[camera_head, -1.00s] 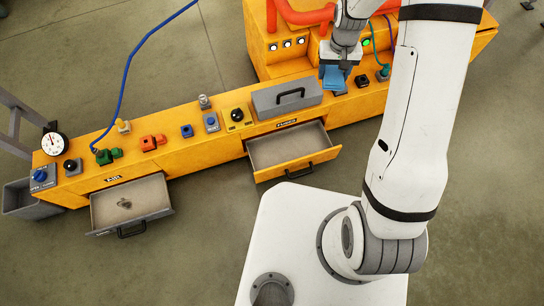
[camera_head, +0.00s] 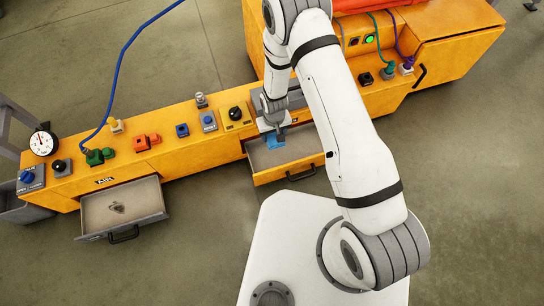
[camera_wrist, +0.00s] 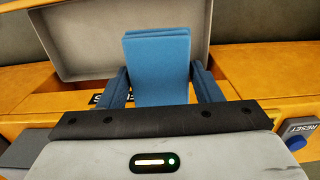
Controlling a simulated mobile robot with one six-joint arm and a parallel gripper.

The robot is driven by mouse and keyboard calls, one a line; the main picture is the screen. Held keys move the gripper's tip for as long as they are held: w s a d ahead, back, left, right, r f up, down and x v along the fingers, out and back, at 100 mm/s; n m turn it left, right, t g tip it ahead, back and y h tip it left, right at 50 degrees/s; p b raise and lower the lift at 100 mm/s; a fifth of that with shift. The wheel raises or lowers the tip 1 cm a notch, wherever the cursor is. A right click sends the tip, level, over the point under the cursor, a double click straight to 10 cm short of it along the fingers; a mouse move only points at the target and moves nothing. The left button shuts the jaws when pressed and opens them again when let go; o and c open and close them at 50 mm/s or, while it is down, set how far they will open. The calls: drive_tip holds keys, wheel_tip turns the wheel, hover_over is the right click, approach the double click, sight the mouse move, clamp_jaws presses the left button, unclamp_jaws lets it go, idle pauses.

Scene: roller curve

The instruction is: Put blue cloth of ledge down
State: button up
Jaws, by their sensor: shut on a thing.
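The blue cloth (camera_wrist: 157,68) is folded and sits between the fingers of my gripper (camera_wrist: 160,88) in the wrist view. My gripper is shut on it. In the head view the blue cloth (camera_head: 274,140) hangs from my gripper (camera_head: 272,126) over the open middle drawer. The cloth looks to be above the drawer's inside; I cannot tell whether it touches the floor of the drawer. The ledge (camera_head: 163,153) is the long orange console top behind the drawers.
The open middle drawer (camera_head: 299,149) has a dark handle at its front. Another open drawer (camera_head: 148,202) at the left holds a small grey thing. Buttons, knobs, coloured blocks and a gauge (camera_head: 43,143) stand along the ledge. A blue cable (camera_head: 122,70) runs down to a green plug.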

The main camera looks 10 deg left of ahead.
sight(274, 159)
wheel_tip(274, 159, down, 19)
drive_tip(key=b, duration=0.6)
drive_tip(key=shift+f, duration=0.2)
drive_tip(key=o, duration=0.9)
drive_tip(key=shift+r, duration=0.1)
